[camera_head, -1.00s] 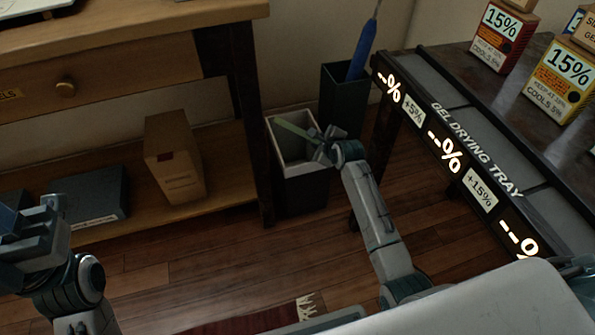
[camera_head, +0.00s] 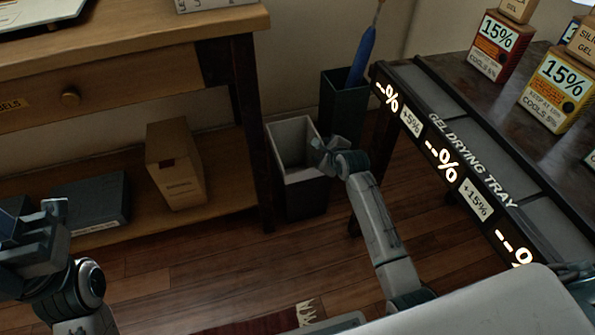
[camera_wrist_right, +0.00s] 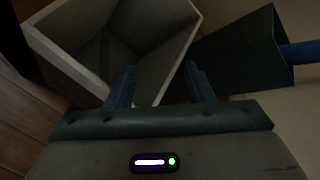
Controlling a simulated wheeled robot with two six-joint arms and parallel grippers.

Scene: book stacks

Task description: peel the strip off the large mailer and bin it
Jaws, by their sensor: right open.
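The bin (camera_head: 303,194) stands on the floor beside the wooden desk, open at the top. My right gripper (camera_head: 318,146) is over the bin's right rim, open, with nothing seen between its fingers. In the right wrist view the open fingers (camera_wrist_right: 159,85) point into the mouth of the bin (camera_wrist_right: 62,66). A faint greenish line shows in the dark inside; I cannot tell whether it is the strip or a corner of the bin. My left gripper (camera_head: 30,222) is at the left edge, its jaw opening unclear. I cannot make out the large mailer.
A dark container (camera_head: 343,105) holding a blue object (camera_head: 363,55) stands behind the bin. The desk (camera_head: 240,125) is at left, with a cardboard box (camera_head: 177,170) on its lower shelf. The gel drying tray table (camera_head: 455,165) is at right.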

